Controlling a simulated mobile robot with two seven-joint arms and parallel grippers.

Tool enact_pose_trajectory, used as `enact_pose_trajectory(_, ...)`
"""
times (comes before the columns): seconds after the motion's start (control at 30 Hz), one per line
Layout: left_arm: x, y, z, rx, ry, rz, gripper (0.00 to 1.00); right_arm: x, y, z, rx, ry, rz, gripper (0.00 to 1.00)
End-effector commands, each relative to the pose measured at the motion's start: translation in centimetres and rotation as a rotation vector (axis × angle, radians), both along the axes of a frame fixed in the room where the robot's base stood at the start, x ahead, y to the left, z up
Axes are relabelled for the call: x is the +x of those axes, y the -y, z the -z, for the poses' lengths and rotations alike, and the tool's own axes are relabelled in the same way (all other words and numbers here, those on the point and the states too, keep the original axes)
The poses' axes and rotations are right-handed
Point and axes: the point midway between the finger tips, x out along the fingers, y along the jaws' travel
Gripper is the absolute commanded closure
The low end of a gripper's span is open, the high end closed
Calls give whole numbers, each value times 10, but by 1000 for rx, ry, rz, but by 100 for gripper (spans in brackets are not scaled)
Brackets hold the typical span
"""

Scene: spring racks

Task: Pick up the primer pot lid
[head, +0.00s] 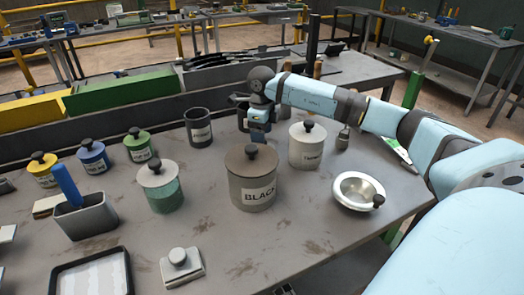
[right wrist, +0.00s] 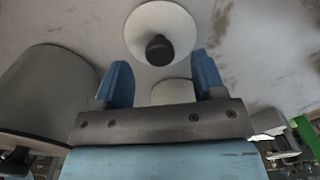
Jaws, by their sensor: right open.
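A white pot (head: 305,152) with a pale lid (head: 308,132) and dark knob stands right of the BLACK pot (head: 255,192); its label is too small to read surely, so I cannot tell if it is the primer pot. My right gripper (head: 258,135) is behind the BLACK pot and left of the white pot, apart from both lids. In the right wrist view the gripper (right wrist: 162,65) is open and empty. A pale round top with a dark knob (right wrist: 160,48) lies beyond its fingertips. My left gripper is not in view.
A shallow dish (head: 345,200) with a dark knob at its edge lies at the right. A pale green lidded pot (head: 164,192), an open dark pot (head: 198,130), and yellow, blue and green (head: 139,147) pots stand left. The front middle of the table (head: 290,240) is clear.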

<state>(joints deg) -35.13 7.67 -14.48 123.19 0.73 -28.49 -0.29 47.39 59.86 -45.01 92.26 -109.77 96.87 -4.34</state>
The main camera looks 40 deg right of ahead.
Motion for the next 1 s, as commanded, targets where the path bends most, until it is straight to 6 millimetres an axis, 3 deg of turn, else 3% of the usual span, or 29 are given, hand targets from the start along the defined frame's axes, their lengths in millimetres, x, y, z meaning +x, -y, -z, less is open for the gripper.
enact_pose_trajectory(0.13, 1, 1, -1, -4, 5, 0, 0, -1, 0, 23, 1, -2, 1, 37)
enact_pose_trajectory(0.37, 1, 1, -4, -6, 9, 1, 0, -1, 0, 25, 0, 0, 0, 37)
enact_pose_trajectory(0.47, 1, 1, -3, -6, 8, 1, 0, -1, 0, 25, 0, 0, 0, 55)
enact_pose_trajectory(0.6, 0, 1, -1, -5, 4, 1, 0, -1, 0, 25, 0, 0, 0, 87)
enact_pose_trajectory(0.63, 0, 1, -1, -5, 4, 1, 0, -1, 0, 25, 0, 0, 0, 91)
enact_pose_trajectory(1.0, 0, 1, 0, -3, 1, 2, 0, -1, 0, 20, 0, 1, 0, 91)
